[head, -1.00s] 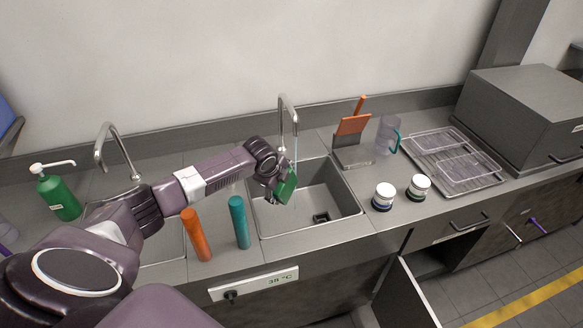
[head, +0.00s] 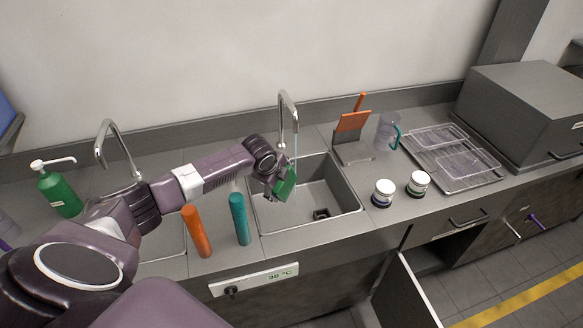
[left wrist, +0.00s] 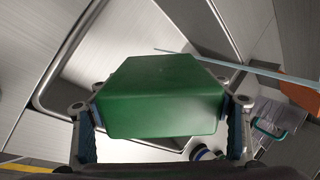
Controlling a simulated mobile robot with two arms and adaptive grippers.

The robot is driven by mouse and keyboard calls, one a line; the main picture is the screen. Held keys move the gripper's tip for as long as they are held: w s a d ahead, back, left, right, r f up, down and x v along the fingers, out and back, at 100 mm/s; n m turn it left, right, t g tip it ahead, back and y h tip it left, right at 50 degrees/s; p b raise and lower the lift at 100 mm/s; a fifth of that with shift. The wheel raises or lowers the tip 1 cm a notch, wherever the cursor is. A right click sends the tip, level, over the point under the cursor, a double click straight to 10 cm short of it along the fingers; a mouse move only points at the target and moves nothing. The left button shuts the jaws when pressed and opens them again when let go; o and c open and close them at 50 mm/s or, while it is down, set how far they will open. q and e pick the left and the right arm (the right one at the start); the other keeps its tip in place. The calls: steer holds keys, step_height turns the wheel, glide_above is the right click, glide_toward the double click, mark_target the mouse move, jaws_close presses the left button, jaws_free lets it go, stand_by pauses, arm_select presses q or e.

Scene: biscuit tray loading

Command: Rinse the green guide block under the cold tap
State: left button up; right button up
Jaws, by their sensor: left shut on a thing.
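My left gripper (head: 276,184) is shut on the green guide block (head: 287,184) and holds it over the right sink basin (head: 335,192). In the left wrist view the block (left wrist: 162,100) sits between both fingers, slightly tilted. The right tap (head: 293,112) is running, with a thin stream of water (head: 294,146) falling close to the block. In the left wrist view the stream (left wrist: 255,72) passes by the block's far edge. I cannot tell whether it touches the block. The pictures do not show which tap is cold. My right gripper is not in view.
An orange cylinder (head: 197,232) and a teal cylinder (head: 239,219) stand in front of the basins. A second tap (head: 104,142) and a green soap bottle (head: 60,194) are at left. Two jars (head: 383,193), a jug (head: 386,132) and a wire rack (head: 470,182) are right.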

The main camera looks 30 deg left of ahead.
arm_select(q)
steer(key=shift+w+r, duration=0.1)
steer(key=shift+r, duration=0.1)
steer(key=shift+s+d+r, duration=0.25)
steer(key=shift+s+r, duration=0.75)
steer(key=shift+s, duration=0.25)
steer(key=shift+s+d+r, duration=0.2)
steer(key=shift+s+r, duration=0.75)
steer(key=shift+s, duration=0.3)
